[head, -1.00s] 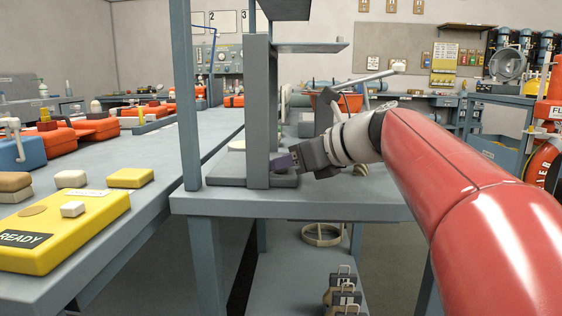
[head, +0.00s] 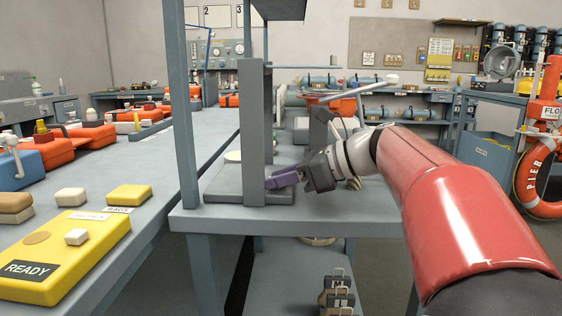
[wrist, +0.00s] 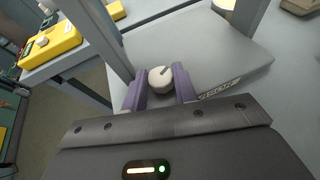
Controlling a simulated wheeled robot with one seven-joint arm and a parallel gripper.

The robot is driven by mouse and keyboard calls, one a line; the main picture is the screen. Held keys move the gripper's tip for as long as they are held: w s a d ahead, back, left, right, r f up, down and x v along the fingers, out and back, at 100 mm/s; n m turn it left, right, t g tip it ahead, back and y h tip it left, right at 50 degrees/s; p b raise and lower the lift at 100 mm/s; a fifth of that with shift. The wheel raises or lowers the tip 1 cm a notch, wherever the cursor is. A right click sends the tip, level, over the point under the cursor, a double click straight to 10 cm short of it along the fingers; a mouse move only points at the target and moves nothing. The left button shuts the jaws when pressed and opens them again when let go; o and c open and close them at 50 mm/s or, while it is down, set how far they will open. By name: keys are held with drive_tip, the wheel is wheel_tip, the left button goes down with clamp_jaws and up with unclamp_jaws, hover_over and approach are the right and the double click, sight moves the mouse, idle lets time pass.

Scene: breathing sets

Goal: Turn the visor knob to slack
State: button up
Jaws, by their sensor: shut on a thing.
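The visor knob (wrist: 161,79) is a small round pale knob with a dark line on its top. The line points up and to the right in the wrist view. The knob sits at the edge of a grey plate (wrist: 225,60), beside a label reading VISOR (wrist: 219,88). My gripper (wrist: 160,84) is shut on the knob, one purple finger on each side. In the head view my gripper (head: 283,178) is low beside the grey post. The knob is hidden there by the fingers and post.
A grey upright post (head: 256,130) stands close left of my gripper. A blue-grey frame leg (head: 185,100) is further left. A yellow READY block (head: 65,255) lies on the long left bench. The small table (head: 330,208) is bare in front.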

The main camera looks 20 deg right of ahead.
drive_tip(key=shift+w+d+r+n+g+y+p, duration=0.1)
drive_tip(key=shift+n+g+y+p, duration=0.2)
drive_tip(key=shift+n+g+p, duration=0.5)
drive_tip(key=shift+w+r+n+g+y+p, duration=0.1)
drive_tip(key=shift+n+g+y+p, duration=0.25)
drive_tip(key=shift+p, duration=0.7)
drive_tip(key=shift+f+n+g+p, duration=0.1)
drive_tip(key=shift+n+g+p, duration=0.15)
drive_tip(key=shift+g+p, duration=0.1)
drive_tip(key=shift+f, duration=0.1)
drive_tip(key=o, duration=0.7)
drive_tip(key=shift+f+b, duration=0.15)
drive_tip(key=shift+b, duration=0.2)
